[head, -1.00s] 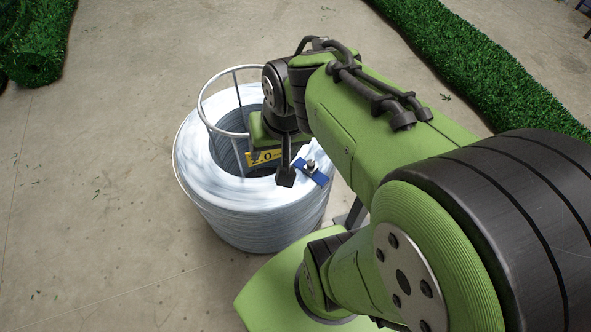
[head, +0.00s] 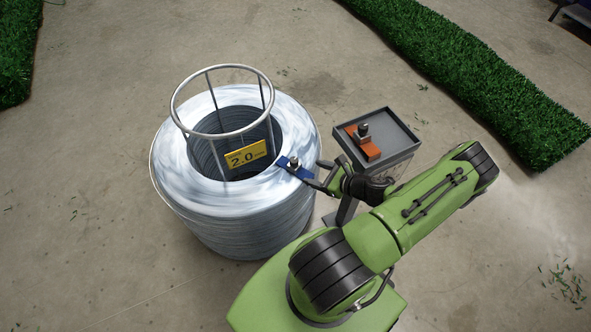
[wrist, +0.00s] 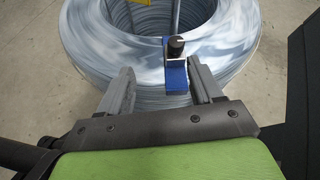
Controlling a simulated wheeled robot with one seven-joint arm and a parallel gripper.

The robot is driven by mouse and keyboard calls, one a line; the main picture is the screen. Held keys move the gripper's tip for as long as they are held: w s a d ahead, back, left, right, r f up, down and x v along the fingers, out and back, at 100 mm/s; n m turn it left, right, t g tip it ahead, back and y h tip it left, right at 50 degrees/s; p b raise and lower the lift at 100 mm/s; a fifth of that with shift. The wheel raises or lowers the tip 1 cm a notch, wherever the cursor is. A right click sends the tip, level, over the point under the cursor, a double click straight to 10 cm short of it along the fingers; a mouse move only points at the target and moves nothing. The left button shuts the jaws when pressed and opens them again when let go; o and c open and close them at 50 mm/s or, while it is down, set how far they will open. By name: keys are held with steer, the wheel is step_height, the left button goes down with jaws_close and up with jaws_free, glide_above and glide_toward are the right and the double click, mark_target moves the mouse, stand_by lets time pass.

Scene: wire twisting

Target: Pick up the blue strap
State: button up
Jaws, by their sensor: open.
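The blue strap (head: 303,172) lies on the right side of the wire coil's top, with a dark knob on it. My gripper (head: 316,174) is open beside the strap, reaching in from the right. In the wrist view, the strap (wrist: 176,80) shows between the two spread fingers of my gripper (wrist: 161,76), closer to the right finger. I cannot tell whether that finger touches it. Nothing is held.
The silver wire coil (head: 178,150) has a metal ring frame and a yellow "2.0" label (head: 247,154) in its middle. A grey stand (head: 398,125) bearing an orange strap (head: 368,147) is right of the coil. Green turf strips (head: 470,85) border the open concrete floor.

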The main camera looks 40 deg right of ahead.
mark_target(291, 159)
steer(key=w+f+m+b, duration=0.1)
steer(key=w+f, duration=0.1)
steer(key=w, duration=0.2)
steer(key=w+d+f+m+h+b, duration=0.1)
steer(key=w+f, duration=0.2)
steer(key=w, duration=0.2)
steer(key=w+f+m+t+h+b, duration=0.1)
steer(key=w+f+b, duration=0.1)
steer(key=w+f, duration=0.1)
steer(key=shift+w+d+m, duration=0.2)
steer(key=shift+w+m, duration=0.2)
steer(key=shift+w, duration=0.5)
steer(key=c, duration=1)
steer(key=shift+r, duration=0.15)
